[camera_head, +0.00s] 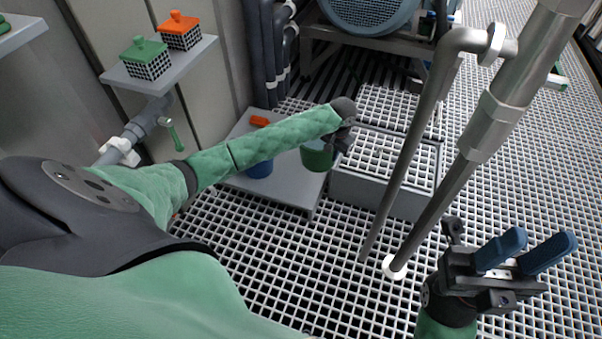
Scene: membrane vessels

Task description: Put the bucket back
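A green bucket (317,157) shows just below and beside my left gripper (339,146), near the right edge of a low grey platform (283,192). My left wrist and forearm cover part of the bucket. My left fingers are too small and hidden to show whether they are shut on it, and I cannot tell whether the bucket hangs or rests. A blue bucket (259,169) stands on the platform, partly behind my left forearm. My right gripper (524,252) is open and empty at the lower right, its blue fingers apart above the grating.
An orange item (260,121) lies on the platform's back. A wall shelf (170,70) holds a green-lidded (146,59) and an orange-lidded basket (180,31). Metal pipes (440,190) stand between my grippers. A grating-topped grey box (385,185) is right of the platform. Grating floor lies open in front.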

